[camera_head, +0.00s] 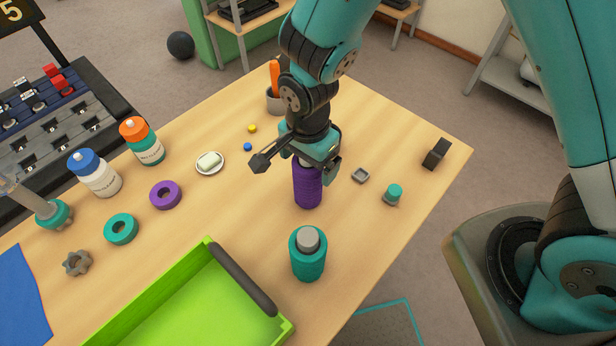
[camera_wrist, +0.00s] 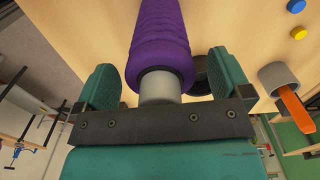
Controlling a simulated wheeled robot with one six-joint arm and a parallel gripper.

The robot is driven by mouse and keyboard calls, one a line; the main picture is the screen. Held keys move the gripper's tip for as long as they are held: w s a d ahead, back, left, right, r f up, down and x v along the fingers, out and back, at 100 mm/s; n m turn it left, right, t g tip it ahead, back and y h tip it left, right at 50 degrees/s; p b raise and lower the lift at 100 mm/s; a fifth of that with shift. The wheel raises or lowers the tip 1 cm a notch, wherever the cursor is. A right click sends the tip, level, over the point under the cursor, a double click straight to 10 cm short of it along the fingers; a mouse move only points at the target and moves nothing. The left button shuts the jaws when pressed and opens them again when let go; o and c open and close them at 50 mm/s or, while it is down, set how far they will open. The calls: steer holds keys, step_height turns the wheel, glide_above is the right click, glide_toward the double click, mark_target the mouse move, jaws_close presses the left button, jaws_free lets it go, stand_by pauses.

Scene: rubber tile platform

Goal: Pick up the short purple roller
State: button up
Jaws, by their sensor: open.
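The purple roller (camera_head: 308,188) stands upright on the wooden table, below my gripper. Its body is ridged, and its upper end is partly hidden by my gripper in the head view. My gripper (camera_head: 298,167) points down over it with its jaws apart. In the wrist view the roller (camera_wrist: 162,42) shows with its grey end (camera_wrist: 160,87) between the two teal fingers, with a gap on the left side. On the right, a dark round part lies between roller and finger; I cannot tell whether anything touches there.
A teal roller (camera_head: 308,262) with a grey end stands in front of the purple one. A green tray (camera_head: 160,300) lies front left. A purple ring (camera_head: 165,195), teal ring (camera_head: 121,229) and white dish (camera_head: 210,163) are left. A teal-capped peg (camera_head: 393,194) and black block (camera_head: 436,153) are right.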

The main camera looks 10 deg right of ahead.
steer(key=shift+f, duration=0.35)
steer(key=c, duration=1.2)
steer(key=shift+c, duration=0.7)
steer(key=shift+r, duration=0.2)
